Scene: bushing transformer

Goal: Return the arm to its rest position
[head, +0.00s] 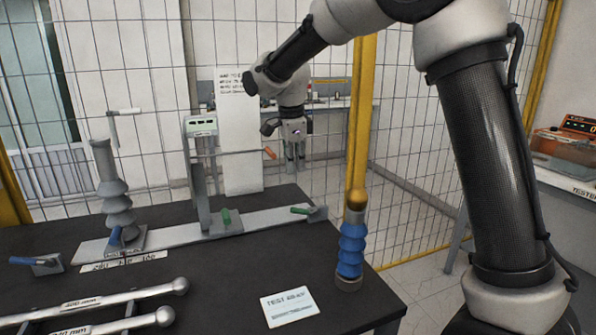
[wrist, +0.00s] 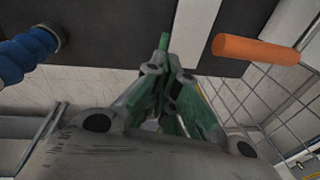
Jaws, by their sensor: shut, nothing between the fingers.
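My gripper (head: 294,168) hangs fingers-down in the head view, above the far edge of the dark table (head: 225,272) and in front of the mesh fence. Its fingers are shut with nothing between them. My arm reaches in from the right and bends over at the top of the picture. The wrist view shows the green and grey fingers of my gripper (wrist: 170,78) close up, pointing toward the dark tabletop. They are apart from the objects on the table.
A blue bushing (head: 351,250) stands upright at the table's right edge. A grey bushing (head: 117,200) stands at left. A post fixture (head: 201,175) with an orange handle (head: 270,153) is between them. Rods (head: 130,296) and a card (head: 290,306) lie in front. A yellow fence post (head: 361,110) rises behind.

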